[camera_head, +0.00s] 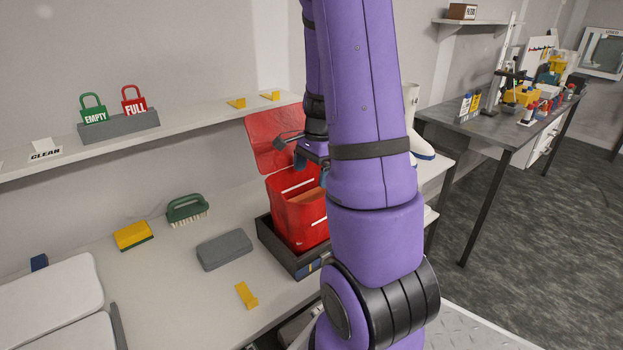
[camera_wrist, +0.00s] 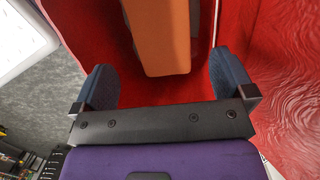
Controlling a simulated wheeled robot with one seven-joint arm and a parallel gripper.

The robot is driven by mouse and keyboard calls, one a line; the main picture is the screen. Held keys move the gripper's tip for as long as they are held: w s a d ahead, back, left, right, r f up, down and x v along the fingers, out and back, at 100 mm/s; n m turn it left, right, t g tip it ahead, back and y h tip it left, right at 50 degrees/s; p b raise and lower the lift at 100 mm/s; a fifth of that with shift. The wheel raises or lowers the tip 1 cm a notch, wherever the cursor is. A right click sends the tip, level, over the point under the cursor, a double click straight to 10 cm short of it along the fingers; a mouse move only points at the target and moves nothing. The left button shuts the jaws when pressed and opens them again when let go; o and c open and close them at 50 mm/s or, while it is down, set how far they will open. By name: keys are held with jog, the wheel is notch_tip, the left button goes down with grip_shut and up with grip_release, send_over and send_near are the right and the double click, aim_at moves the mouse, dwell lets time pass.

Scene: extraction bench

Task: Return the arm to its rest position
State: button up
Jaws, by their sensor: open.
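My purple arm crosses the middle of the head view and hides part of the bench. My gripper (camera_head: 308,158) is above the open red bin (camera_head: 297,213), near its raised lid (camera_head: 272,140). In the wrist view my gripper (camera_wrist: 160,88) is open, its two blue-grey fingers wide apart with nothing between them. Below the fingers, the inside of the red bin (camera_wrist: 285,60) shows, with an orange block (camera_wrist: 158,35) and a grey piece beside it lying in it. I cannot tell the exact gap between the fingers and the bin walls.
The bin stands in a dark tray (camera_head: 275,246). A grey block (camera_head: 224,249), yellow sponge (camera_head: 132,235), green brush (camera_head: 187,209) and yellow piece (camera_head: 246,295) lie on the bench. A shelf (camera_head: 190,118) runs above. A second table (camera_head: 470,125) stands at right.

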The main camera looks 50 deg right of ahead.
notch_tip(320, 180, up, 8)
jog(key=d, duration=0.1)
jog(key=shift+s+r, duration=0.15)
jog(key=s+a+r+n+t, duration=0.1)
jog(key=a+r+n, duration=0.4)
jog(key=a, duration=0.3)
jog(key=s+a+r+n+t, duration=0.1)
jog(key=a+r+n, duration=0.45)
jog(key=a, duration=0.25)
jog(key=s+a+r+n+t+h, duration=0.1)
jog(key=s+a+r+n+t, duration=0.1)
jog(key=s+a+n, duration=0.7)
jog(key=a+r+n, duration=0.1)
jog(key=a, duration=0.2)
jog(key=shift+r+t+h, duration=0.35)
jog(key=shift+t+h, duration=0.05)
